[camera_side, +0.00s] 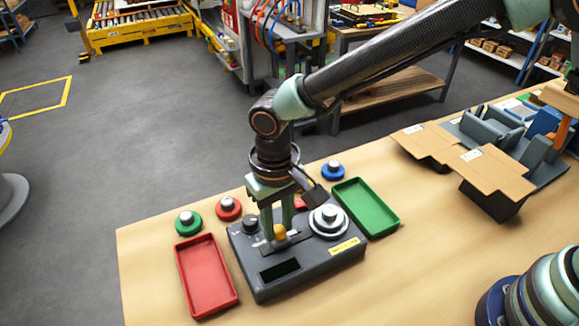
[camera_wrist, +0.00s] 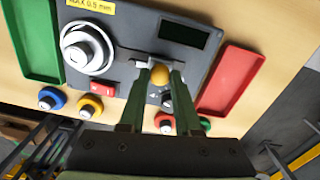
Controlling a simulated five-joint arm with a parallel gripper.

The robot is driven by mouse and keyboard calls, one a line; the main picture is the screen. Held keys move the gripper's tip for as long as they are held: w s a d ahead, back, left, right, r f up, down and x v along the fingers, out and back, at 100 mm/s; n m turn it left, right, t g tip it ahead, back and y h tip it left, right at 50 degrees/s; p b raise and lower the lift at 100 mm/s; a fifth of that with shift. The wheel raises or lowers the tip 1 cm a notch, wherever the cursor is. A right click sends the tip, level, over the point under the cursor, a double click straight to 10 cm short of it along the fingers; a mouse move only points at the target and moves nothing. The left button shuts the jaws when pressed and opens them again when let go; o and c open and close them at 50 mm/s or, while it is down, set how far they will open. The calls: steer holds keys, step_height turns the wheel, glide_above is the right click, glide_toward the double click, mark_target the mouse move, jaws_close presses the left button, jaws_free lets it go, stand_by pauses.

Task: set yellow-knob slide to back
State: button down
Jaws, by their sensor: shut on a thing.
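A round silver dial (camera_side: 329,220), a black knob (camera_side: 251,223) and a dark display (camera_side: 280,270) are close by on the machine. A red tray (camera_side: 206,275) and green tray (camera_side: 366,206) flank it. Coloured knobbed discs, including a blue one (camera_side: 333,171), stand behind.

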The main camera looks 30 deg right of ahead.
mark_target(276, 229)
steer(key=shift+a, duration=0.35)
steer(key=c, duration=0.7)
jaws_free()
steer(key=shift+r, duration=0.1)
steer(key=shift+o, duration=0.5)
steer(key=shift+d, duration=0.1)
step_height(276, 229, up, 12)
